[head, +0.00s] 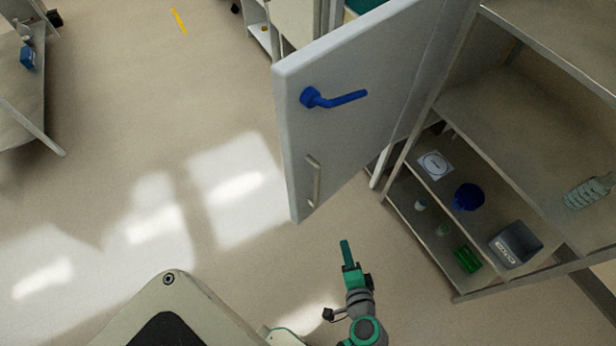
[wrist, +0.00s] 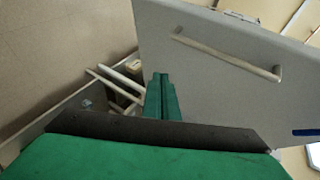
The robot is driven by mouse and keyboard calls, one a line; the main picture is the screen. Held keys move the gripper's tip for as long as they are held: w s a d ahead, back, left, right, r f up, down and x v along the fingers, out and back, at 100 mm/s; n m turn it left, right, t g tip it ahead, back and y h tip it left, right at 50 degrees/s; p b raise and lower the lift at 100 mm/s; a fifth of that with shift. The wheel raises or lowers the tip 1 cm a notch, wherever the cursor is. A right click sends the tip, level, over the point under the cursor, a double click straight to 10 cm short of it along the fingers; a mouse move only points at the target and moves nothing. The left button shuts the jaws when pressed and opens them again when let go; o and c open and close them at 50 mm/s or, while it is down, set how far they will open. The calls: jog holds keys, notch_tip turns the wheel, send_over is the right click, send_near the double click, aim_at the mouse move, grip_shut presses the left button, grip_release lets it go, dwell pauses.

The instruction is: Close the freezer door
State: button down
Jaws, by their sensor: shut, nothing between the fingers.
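The freezer door (head: 345,125) is a pale grey panel standing swung out into the room, left of the open shelves. Its outer face carries a blue lever handle (head: 333,97) and a metal bar handle (head: 314,181). The freezer's interior is hidden behind the door. My gripper (head: 345,243) is shut and empty, with green fingers pressed together. In the head view it shows below and right of the door's lower corner, apart from it in the picture. In the wrist view, the fingertips (wrist: 161,76) appear in front of the door (wrist: 215,85), left of the bar handle (wrist: 228,54).
Open shelves at right hold a blue round item (head: 468,197), a grey bin (head: 516,244), a green rack (head: 467,259) and a clear coiled item (head: 588,191). A bench (head: 22,95) stands at far left. The floor (head: 110,160) left of the door is clear.

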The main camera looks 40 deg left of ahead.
jog(key=w+a+r+n+g+y, duration=0.1)
jog(key=w+a+r+g+y, duration=0.1)
jog(key=w+a+r+y, duration=0.3)
jog(key=n+g+y, duration=0.4)
send_near(299, 170)
jog(key=a, duration=0.4)
jog(key=w+a, duration=0.1)
jog(key=a, duration=0.1)
jog(key=shift+w+a, duration=0.1)
jog(key=shift+a, duration=0.05)
